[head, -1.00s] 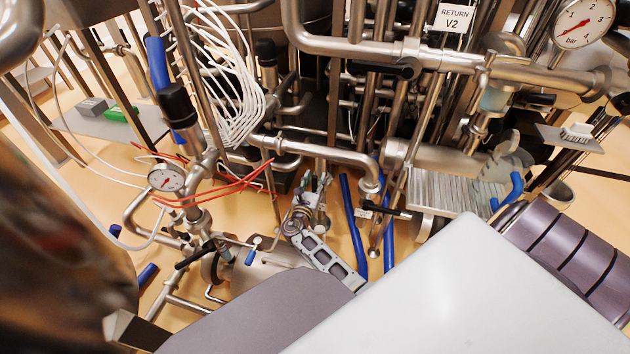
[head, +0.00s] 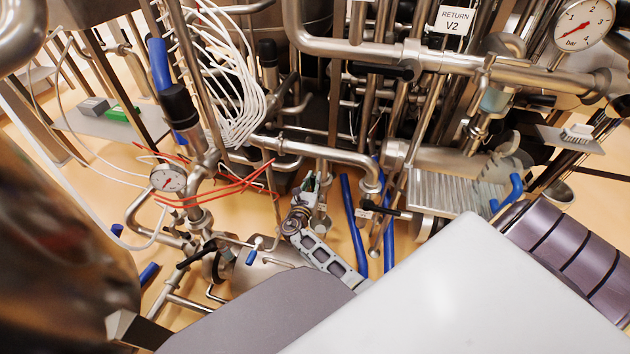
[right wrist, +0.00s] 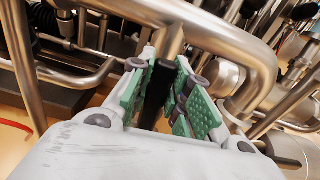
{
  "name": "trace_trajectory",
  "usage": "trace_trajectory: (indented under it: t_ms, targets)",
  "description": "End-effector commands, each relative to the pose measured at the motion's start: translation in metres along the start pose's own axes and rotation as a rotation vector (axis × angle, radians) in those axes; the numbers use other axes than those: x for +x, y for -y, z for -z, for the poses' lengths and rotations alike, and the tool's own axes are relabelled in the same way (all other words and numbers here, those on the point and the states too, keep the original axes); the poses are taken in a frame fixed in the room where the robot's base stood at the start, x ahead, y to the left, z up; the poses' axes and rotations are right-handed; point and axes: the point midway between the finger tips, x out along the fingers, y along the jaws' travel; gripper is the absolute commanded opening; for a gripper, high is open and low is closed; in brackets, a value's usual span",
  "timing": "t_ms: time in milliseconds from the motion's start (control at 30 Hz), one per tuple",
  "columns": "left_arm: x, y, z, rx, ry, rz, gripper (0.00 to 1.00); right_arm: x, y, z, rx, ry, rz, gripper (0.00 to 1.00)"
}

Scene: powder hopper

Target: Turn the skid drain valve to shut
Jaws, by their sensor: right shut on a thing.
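The skid drain valve's black handle (right wrist: 156,95) stands between the green finger pads of my right gripper (right wrist: 163,78) in the right wrist view. The right gripper is shut on this handle. A steel pipe stub shows just beyond the handle's far end. In the head view the right gripper (head: 309,186) is small, low among the pipes near the centre, and the handle cannot be made out there. The valve body is hidden. My left gripper is not in view.
Steel pipes crowd around the right gripper; a bent pipe (right wrist: 240,52) passes close beyond it. A pressure gauge (head: 167,178) and red cables (head: 235,188) are to its left. Blue tubes (head: 354,225) and another black handle (head: 384,211) are to its right.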

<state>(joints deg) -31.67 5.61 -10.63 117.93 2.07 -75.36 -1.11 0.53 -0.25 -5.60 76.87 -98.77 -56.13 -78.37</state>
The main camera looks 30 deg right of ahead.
Motion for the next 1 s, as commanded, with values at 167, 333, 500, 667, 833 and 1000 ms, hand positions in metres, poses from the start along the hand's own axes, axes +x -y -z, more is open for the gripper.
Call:
trace_trajectory:
  t_ms: [167,333,500,667,833,1000]
  targets:
    - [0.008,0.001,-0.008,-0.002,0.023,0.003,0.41,0.001,-0.008,-0.003,-0.07,0.003,-0.001,0.0]
    - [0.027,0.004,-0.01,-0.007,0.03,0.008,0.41,0.001,-0.017,-0.002,-0.155,0.003,-0.001,0.0]
    - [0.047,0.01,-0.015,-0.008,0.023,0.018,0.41,0.001,-0.026,0.0,-0.247,0.003,0.0,0.0]
    - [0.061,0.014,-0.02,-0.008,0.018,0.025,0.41,0.001,-0.035,0.003,-0.336,0.002,0.001,0.0]
    - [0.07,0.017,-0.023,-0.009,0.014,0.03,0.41,0.001,-0.044,0.007,-0.427,0.003,0.0,0.0]
    - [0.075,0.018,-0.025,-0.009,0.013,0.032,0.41,0.001,-0.051,0.011,-0.501,0.003,0.0,0.0]
